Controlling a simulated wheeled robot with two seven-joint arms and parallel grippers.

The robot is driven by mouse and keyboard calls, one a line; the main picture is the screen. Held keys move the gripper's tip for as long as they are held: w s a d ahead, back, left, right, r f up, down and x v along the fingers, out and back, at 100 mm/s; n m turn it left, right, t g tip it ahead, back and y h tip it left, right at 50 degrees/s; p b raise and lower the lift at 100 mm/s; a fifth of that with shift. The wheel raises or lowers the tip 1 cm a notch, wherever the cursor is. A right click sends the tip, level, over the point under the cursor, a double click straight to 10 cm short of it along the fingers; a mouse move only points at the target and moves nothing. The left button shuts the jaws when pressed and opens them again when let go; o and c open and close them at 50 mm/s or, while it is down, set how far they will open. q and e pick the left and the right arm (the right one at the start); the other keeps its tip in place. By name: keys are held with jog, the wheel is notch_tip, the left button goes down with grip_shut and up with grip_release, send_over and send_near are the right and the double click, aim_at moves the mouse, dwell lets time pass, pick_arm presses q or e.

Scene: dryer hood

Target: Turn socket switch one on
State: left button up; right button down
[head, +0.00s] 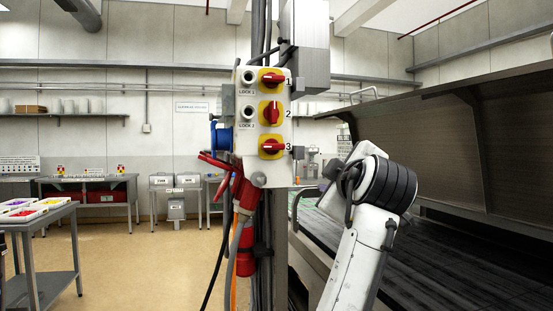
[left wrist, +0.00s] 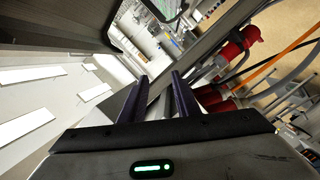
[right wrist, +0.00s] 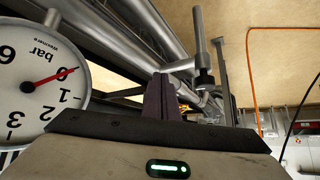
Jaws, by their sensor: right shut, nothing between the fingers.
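A light grey socket box (head: 243,160) hangs on a post in the middle of the head view. Switch one (head: 271,77), a red handle on a yellow plate marked 1, is at the top, its handle lying horizontally. Switch two (head: 270,112) has its handle upright. Switch three (head: 272,147) has its handle lying horizontally. In the left wrist view my left gripper (left wrist: 156,92) is open and empty. In the right wrist view my right gripper (right wrist: 163,95) is shut and empty. Neither gripper shows in the head view.
A red plug (head: 246,262) and cables hang below the box. Red plugs (left wrist: 240,42) show in the left wrist view. A dark hood (head: 470,110) stands at the right. A pressure gauge (right wrist: 38,75) is at the left of the right wrist view.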

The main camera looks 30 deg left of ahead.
pick_arm(q)
jog(key=s+r+n+y, duration=0.2)
jog(key=s+r+n, duration=0.4)
jog(key=r, duration=0.7)
jog(key=n+g+y, duration=0.2)
jog(key=n, duration=0.2)
send_near(275, 78)
jog(key=p+x, duration=0.2)
jog(key=x, duration=0.7)
jog(key=shift+s, duration=0.1)
jog(key=shift+m, duration=0.3)
grip_shut()
